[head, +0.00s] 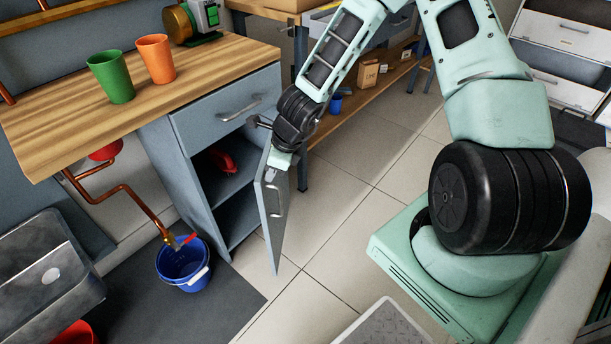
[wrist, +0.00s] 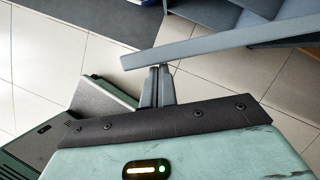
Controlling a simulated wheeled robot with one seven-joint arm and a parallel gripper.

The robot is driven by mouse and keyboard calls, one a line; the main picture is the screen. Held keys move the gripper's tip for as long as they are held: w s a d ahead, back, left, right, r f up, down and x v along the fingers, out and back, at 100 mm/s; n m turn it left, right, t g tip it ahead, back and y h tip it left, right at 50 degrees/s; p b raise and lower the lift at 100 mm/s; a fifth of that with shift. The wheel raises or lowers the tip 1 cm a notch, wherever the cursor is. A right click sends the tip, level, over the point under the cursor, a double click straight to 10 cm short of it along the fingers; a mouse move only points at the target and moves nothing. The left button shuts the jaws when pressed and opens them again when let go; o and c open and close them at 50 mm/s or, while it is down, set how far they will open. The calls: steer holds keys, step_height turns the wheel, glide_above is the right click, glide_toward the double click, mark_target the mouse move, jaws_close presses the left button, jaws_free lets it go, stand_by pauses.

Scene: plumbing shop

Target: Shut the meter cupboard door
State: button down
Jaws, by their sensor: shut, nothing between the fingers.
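The meter cupboard (head: 166,150) is a grey-blue cabinet under the wooden worktop. Its door (head: 268,232) stands wide open on the right side, swung out over the floor, with a metal handle (head: 275,197) on it. The lower compartment is open to view, with a red object (head: 221,158) on its shelf. My gripper (head: 277,170) is at the top of the door, its fingertips mostly hidden in the head view. In the wrist view the fingers (wrist: 157,72) are together and empty, right at the door's edge (wrist: 215,45); whether they touch it I cannot tell.
A closed drawer (head: 226,107) is above the opening. Green (head: 110,77) and orange (head: 156,59) cups stand on the worktop (head: 60,115). A blue bucket (head: 183,265) sits on a dark mat left of the door. Tiled floor (head: 345,220) right of the door is clear.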

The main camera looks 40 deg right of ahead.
steer(key=w+a+m+t+h+p, duration=0.1)
steer(key=w+a+m+p, duration=0.1)
steer(key=w+a+m, duration=0.3)
steer(key=shift+w+a+m+h, duration=0.35)
steer(key=shift+w+a, duration=1.9)
steer(key=shift+w, duration=1.45)
